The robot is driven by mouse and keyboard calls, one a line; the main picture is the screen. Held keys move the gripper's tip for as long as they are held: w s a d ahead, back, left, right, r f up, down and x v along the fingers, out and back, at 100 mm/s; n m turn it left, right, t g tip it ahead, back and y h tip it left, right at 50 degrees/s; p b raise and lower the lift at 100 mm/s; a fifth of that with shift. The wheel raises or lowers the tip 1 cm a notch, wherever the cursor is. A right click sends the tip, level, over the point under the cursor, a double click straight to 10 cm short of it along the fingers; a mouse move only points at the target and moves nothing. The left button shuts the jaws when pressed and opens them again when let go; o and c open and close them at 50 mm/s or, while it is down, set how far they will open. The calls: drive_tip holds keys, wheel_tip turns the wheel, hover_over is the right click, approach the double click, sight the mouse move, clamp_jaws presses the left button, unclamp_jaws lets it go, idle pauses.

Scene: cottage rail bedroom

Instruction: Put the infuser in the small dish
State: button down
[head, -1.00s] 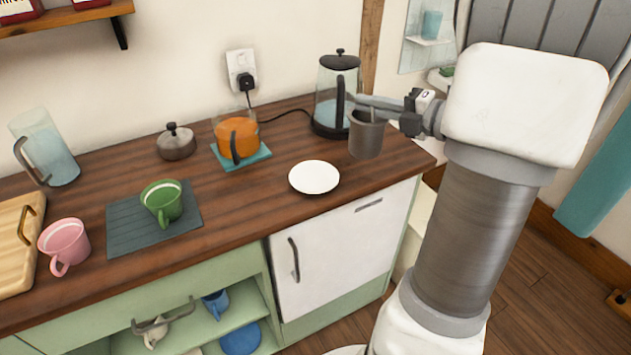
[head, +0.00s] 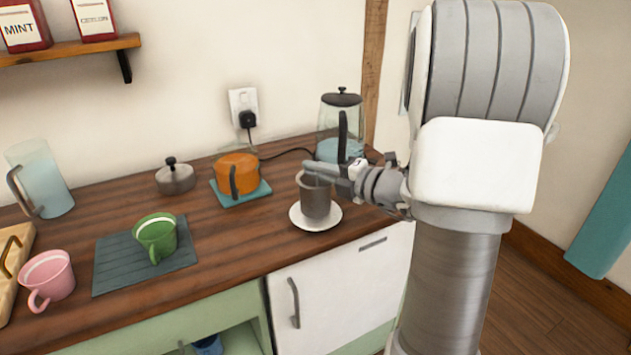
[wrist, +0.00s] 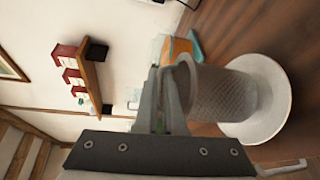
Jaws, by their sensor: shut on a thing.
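The infuser (head: 315,200) is a dark grey cup-shaped basket, and its mesh side shows in the wrist view (wrist: 220,95). The small dish (head: 334,220) is a round white saucer on the wooden counter, also in the wrist view (wrist: 275,120). My gripper (head: 322,172) is shut on the infuser near its rim, coming in from the right. The infuser is upright over the middle of the dish; I cannot tell if its base touches the dish. In the wrist view my gripper's fingers (wrist: 165,85) meet the infuser's rim.
A glass kettle (head: 341,125) stands behind my gripper. An orange teapot (head: 236,172) on a teal mat is left of the dish, with a grey lid (head: 175,178) farther left.

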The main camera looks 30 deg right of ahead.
drive_tip(key=shift+f, duration=0.8)
drive_tip(key=shift+f, duration=0.1)
drive_tip(key=c, duration=1)
unclamp_jaws()
drive_tip(key=shift+f, duration=0.15)
drive_tip(key=shift+s+d+r, duration=0.1)
drive_tip(key=shift+s+r, duration=0.05)
drive_tip(key=shift+r, duration=0.05)
drive_tip(key=p+v, duration=0.2)
drive_tip(key=v, duration=0.9)
drive_tip(key=shift+s+d+r, duration=0.1)
drive_tip(key=shift+s+d, duration=0.1)
drive_tip(key=shift+s, duration=0.1)
